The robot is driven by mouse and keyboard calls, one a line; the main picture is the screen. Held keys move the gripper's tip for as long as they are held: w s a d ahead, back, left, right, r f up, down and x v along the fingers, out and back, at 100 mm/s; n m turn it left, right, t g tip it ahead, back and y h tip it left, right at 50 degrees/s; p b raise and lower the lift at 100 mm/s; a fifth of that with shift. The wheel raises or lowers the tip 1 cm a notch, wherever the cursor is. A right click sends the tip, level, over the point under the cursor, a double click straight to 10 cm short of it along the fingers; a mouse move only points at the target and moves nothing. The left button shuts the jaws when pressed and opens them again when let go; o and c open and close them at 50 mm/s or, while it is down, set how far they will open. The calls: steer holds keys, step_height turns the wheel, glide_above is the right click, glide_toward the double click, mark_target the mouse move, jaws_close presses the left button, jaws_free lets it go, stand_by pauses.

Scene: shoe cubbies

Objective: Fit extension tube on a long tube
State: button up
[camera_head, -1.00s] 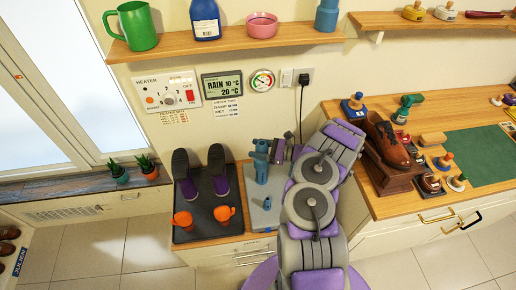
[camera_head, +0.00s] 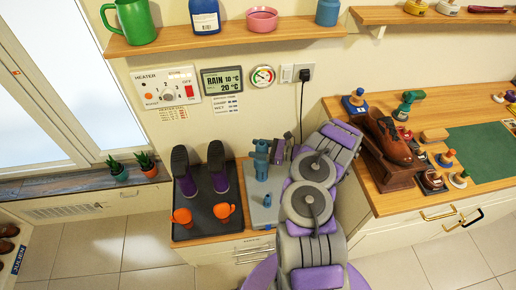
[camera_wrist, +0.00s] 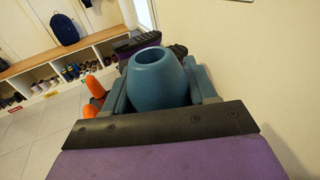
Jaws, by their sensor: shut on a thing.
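My gripper (camera_head: 276,152) is shut on a teal hollow extension tube (camera_wrist: 158,78). In the wrist view its round open end faces up between the two jaws. In the head view the teal extension tube (camera_head: 261,147) is upright, directly above or on a teal upright tube (camera_head: 262,174), which I take for the long tube. I cannot tell whether the two are touching or joined. The upright tube stands on a light grey base plate (camera_head: 258,215). A short blue peg (camera_head: 267,200) stands on the same plate, in front of it.
A wall with a heater panel (camera_head: 166,88) is behind. A brown shoe (camera_head: 394,141) sits on the right counter. A shelf (camera_head: 230,40) hangs above.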

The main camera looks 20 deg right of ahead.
steer(key=shift+f, duration=1.7)
steer(key=o, duration=1.1)
steer(key=shift+o, duration=0.2)
steer(key=shift+r, duration=0.15)
step_height(320, 180, up, 13)
steer(key=p, duration=0.6)
steer(key=shift+d+r, duration=0.15)
steer(key=shift+r+p, duration=1.3)
steer(key=shift+r, duration=1.4)
steer(key=shift+w, duration=0.1)
